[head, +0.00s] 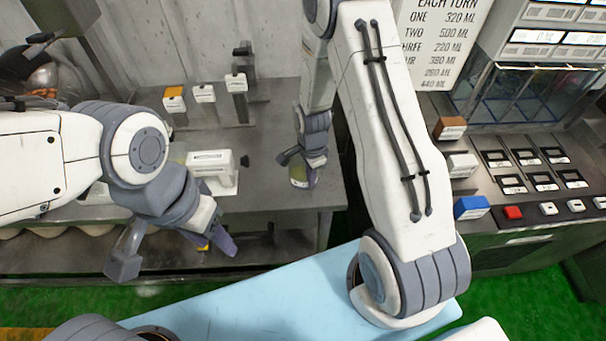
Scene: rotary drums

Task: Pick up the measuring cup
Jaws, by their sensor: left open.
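A small clear cup with a yellow-green tint (300,178), which looks like the measuring cup, stands near the right end of the grey metal counter (262,185). My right gripper (300,164) reaches down over it with its fingers at the cup's upper part. The gripper hides much of the cup, and whether the fingers press on it is unclear. My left gripper (175,258) is open with its fingers wide apart, in front of the counter's near edge. I see nothing held in it.
A white machine (212,172) stands on the counter behind my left gripper. Several small labelled blocks (204,92) stand further back. A control panel (530,177) with buttons and a blue block (471,207) is at right. A wall sign (440,40) lists volumes.

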